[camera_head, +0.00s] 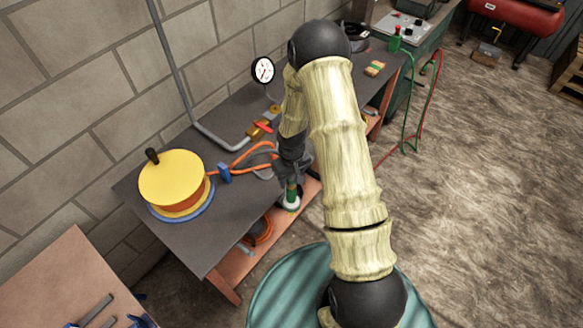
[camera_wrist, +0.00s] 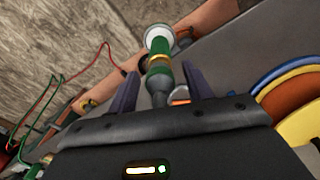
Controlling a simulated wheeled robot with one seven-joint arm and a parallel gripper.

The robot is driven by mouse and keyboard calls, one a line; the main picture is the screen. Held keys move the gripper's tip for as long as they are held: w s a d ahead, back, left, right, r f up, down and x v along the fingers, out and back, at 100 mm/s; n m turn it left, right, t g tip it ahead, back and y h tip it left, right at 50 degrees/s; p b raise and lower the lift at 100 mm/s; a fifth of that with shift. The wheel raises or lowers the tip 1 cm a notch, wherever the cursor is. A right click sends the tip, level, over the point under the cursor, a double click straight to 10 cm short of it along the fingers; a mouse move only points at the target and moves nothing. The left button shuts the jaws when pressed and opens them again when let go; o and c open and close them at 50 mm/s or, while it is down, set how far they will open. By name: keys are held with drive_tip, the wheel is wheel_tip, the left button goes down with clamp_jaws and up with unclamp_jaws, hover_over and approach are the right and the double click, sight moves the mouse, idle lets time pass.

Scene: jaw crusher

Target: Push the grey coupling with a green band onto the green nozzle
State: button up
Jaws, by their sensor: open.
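In the wrist view, the grey coupling with a green band (camera_wrist: 158,76) lies between the two fingers of my gripper (camera_wrist: 158,84). The fingers are open, with one on each side of it. The green nozzle (camera_wrist: 160,45), with a pale round end, is in line beyond it. A brass-coloured ring shows where the two come together; I cannot tell how far the coupling is over the nozzle. In the head view, the green nozzle (camera_head: 291,190) is at the table's front edge, just below my gripper (camera_head: 290,172). The coupling is not clear there.
A yellow-topped reel (camera_head: 172,178) stands on the dark table (camera_head: 205,240) at left. Orange hoses (camera_head: 252,155) and a blue part (camera_head: 224,172) lie close to my gripper. A pressure gauge (camera_head: 262,70) and a pipe with a red-handled valve (camera_head: 262,128) are behind.

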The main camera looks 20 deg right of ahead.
wheel_tip(320, 180, up, 17)
drive_tip(key=b, duration=0.3)
idle(0.4)
drive_tip(key=shift+r, duration=0.1)
drive_tip(key=s+r+m+t, duration=0.2)
drive_tip(key=s+r, duration=0.3)
drive_tip(key=s, duration=0.9)
drive_tip(key=shift+r+m+t, duration=0.2)
drive_tip(key=shift+m+t, duration=0.1)
drive_tip(key=shift+s, duration=0.1)
